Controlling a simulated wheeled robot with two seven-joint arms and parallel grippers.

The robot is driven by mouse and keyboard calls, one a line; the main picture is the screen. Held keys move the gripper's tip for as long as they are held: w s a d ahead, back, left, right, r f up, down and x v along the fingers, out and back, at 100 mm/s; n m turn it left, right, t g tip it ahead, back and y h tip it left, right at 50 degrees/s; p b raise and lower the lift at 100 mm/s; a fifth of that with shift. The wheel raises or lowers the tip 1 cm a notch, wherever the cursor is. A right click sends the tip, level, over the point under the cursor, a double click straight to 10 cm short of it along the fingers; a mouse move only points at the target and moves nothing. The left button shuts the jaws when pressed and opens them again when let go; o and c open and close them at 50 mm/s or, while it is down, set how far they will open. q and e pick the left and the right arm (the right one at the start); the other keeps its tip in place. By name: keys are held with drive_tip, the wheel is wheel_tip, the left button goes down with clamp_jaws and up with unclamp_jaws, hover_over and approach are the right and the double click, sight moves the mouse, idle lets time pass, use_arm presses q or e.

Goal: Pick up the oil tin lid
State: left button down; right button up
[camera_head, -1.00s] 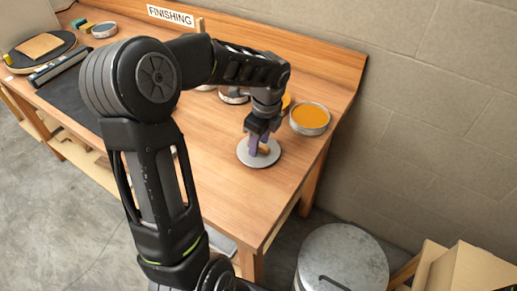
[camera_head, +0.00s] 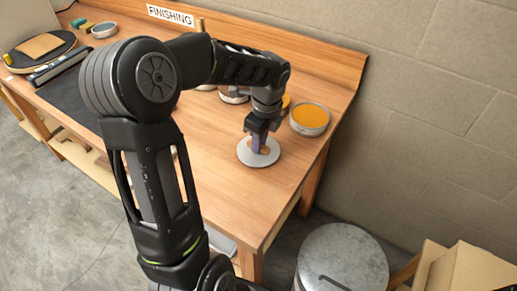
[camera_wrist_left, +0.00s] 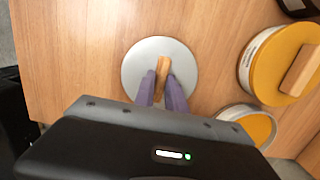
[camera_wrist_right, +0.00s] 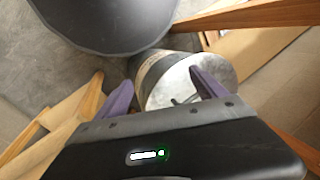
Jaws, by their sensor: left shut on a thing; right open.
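The oil tin lid, taken to be the flat grey disc with a wooden grip bar, lies on the bench (camera_head: 222,185) near its front right corner; its disc (camera_head: 246,155) shows around my gripper. My left gripper (camera_head: 258,147) reaches down from above, its purple fingers shut on the wooden bar. The left wrist view shows the disc (camera_wrist_left: 140,62) and the bar (camera_wrist_left: 163,72) between the fingertips (camera_wrist_left: 161,85). The disc appears to rest on the bench. My right gripper (camera_wrist_right: 162,90) is open and empty, away from the bench.
A round tin with an orange top (camera_head: 310,118) stands right of the lid. Other tins are partly hidden behind my left arm. A metal drum (camera_head: 343,262) stands on the floor below, beside a cardboard box (camera_head: 470,270). The bench front is clear.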

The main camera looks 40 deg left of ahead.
use_arm(q)
wheel_tip(320, 180, up, 10)
drive_tip(key=shift+b, duration=0.45)
idle(0.8)
